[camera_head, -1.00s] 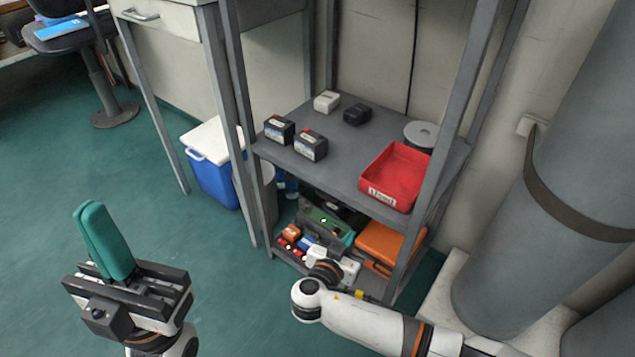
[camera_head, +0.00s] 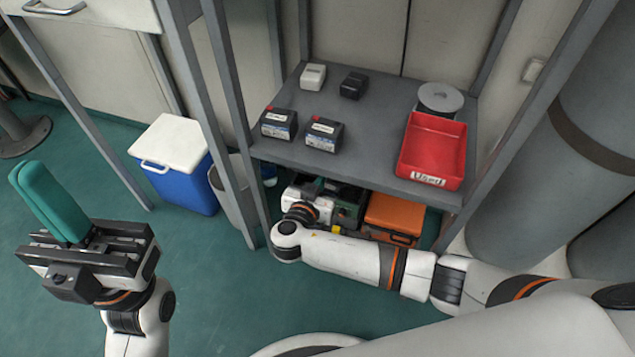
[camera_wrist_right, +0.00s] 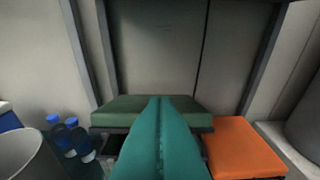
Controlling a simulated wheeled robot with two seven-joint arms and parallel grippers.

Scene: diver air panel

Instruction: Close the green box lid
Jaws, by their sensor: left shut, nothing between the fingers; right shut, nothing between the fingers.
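The green box (camera_head: 350,204) is on the lower shelf, mostly hidden in the head view behind my right arm and under the upper shelf. In the right wrist view its green lid (camera_wrist_right: 112,112) is a wide slab beyond my fingers, with dark gaps below it on both sides. I cannot tell how far open it stands. My right gripper (camera_wrist_right: 160,100) has its teal fingers shut and empty, overlapping the lid's middle in that view; contact is unclear. My left gripper (camera_head: 26,170) is shut and empty, raised over the floor, well away from the shelf.
An orange case (camera_head: 394,215) sits right of the green box, also in the right wrist view (camera_wrist_right: 242,148). The upper shelf (camera_head: 375,140) holds a red tray (camera_head: 432,150) and several small boxes. A shelf post (camera_head: 228,130), grey bin and blue cooler (camera_head: 182,180) stand left.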

